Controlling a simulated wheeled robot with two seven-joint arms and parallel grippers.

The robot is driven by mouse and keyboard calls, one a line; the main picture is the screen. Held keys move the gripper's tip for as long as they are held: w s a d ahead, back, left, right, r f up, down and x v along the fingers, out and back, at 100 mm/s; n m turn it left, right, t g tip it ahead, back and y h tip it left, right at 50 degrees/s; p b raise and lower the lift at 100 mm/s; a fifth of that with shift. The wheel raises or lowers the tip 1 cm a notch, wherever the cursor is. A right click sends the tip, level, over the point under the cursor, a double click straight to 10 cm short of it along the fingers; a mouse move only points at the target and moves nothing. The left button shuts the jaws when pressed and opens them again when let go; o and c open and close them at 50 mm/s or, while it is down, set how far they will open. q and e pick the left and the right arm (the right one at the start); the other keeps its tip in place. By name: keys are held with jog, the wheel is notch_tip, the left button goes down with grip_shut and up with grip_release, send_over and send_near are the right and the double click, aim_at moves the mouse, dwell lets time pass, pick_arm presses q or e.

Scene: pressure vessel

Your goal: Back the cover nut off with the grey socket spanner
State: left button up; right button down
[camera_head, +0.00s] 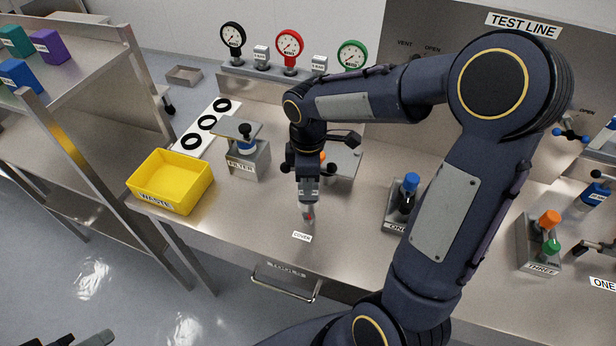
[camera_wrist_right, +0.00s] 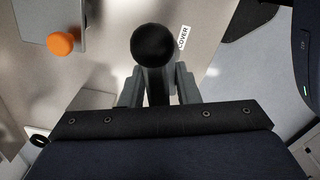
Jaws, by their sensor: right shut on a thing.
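My right gripper (camera_head: 308,194) points down over the front middle of the bench, above the COVER label. It is shut on a grey stem with a black ball end (camera_wrist_right: 156,46), which looks like the socket spanner. In the head view a light grey piece with a red spot shows just below the fingers. Behind the gripper stands a fixture with a flat grey plate (camera_head: 345,162) and an orange knob (camera_wrist_right: 61,43), partly hidden by my arm. I cannot make out the cover nut. Dark parts at the bottom left edge may be my left gripper (camera_head: 98,340), mostly cut off.
A yellow waste bin (camera_head: 172,180) and the filter block (camera_head: 248,160) stand to the left. Block ONE (camera_head: 396,212) with a blue-topped valve stands to the right. Gauges (camera_head: 289,44) line the back. The bench front around the COVER label (camera_head: 301,237) is clear.

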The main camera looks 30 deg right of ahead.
dwell(0.4)
jog(key=shift+n+b, duration=0.6)
jog(key=shift+n, duration=0.2)
jog(key=n+b, duration=0.1)
jog(key=n, duration=0.2)
jog(key=shift+r+b, duration=0.1)
jog(key=shift+b, duration=0.2)
jog(key=n, duration=0.2)
jog(key=n+b, duration=0.1)
jog(key=n, duration=0.1)
jog(key=shift+r, duration=0.35)
jog(key=shift+r+n+b, duration=0.15)
jog(key=shift+n+b, duration=0.15)
jog(key=shift+n, duration=0.2)
jog(key=shift+f+b, duration=2.75)
jog(key=shift+f, duration=1.3)
jog(key=shift+n+p, duration=0.35)
jog(key=shift+n, duration=0.45)
